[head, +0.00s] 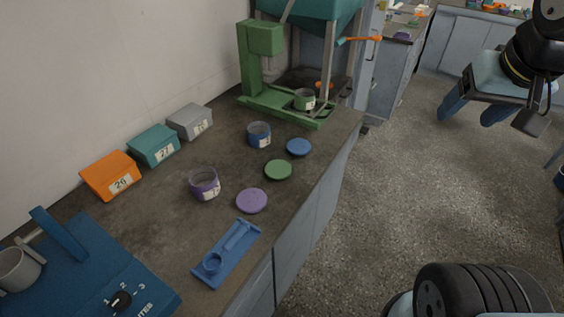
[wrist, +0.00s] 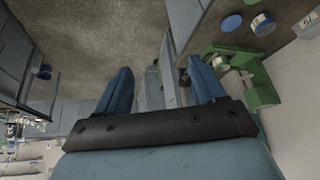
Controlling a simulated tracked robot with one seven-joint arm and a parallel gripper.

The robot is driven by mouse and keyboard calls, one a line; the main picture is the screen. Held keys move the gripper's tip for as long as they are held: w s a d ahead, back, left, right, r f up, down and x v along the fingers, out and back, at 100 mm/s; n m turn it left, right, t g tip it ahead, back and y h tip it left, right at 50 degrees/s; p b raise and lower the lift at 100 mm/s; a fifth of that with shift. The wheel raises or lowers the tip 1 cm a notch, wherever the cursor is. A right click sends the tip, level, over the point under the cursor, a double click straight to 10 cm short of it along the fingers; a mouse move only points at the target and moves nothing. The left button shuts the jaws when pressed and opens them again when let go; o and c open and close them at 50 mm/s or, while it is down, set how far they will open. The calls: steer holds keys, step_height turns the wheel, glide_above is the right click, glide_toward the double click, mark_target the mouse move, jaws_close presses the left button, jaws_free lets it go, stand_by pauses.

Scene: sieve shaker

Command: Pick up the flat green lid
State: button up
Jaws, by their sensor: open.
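The flat green lid (head: 278,170) lies on the dark counter in the head view, between a blue lid (head: 299,147) and a purple lid (head: 252,200). I cannot make out the green lid in the wrist view. My gripper (head: 472,108) is at the upper right of the head view, over the floor and well apart from the counter. In the wrist view its two blue fingers (wrist: 160,88) are spread with nothing between them.
A purple-banded jar (head: 204,184) and a blue-banded jar (head: 259,135) stand near the lids. A green machine (head: 262,65) holding a green-banded jar (head: 305,99) stands behind. A blue tray (head: 227,252), a blue device (head: 85,265) and labelled boxes (head: 152,146) border the counter. Floor right is open.

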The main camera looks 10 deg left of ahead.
steer(key=o, duration=0.5)
steer(key=shift+n+g+y, duration=0.3)
steer(key=shift+g+y, duration=0.3)
steer(key=shift+y, duration=0.3)
steer(key=w+a+f, duration=0.1)
steer(key=w, duration=0.1)
steer(key=w+a+f, duration=0.1)
steer(key=w+a, duration=0.1)
steer(key=w+a+f, duration=0.1)
steer(key=w+a, duration=0.1)
steer(key=shift+w+a+f, duration=0.15)
steer(key=shift+w+f, duration=0.15)
steer(key=shift+w, duration=0.05)
steer(key=shift+o, duration=0.2)
steer(key=n+h, duration=0.1)
steer(key=n, duration=0.1)
glide_toward(278, 169)
steer(key=shift+a+x, duration=0.1)
steer(key=shift+x, duration=0.7)
steer(key=shift+a+x, duration=0.15)
steer(key=shift+x, duration=0.7)
steer(key=shift+d+x, duration=0.15)
steer(key=shift+x, duration=1.1)
steer(key=shift+d+x, duration=0.1)
steer(key=shift+x, duration=1.15)
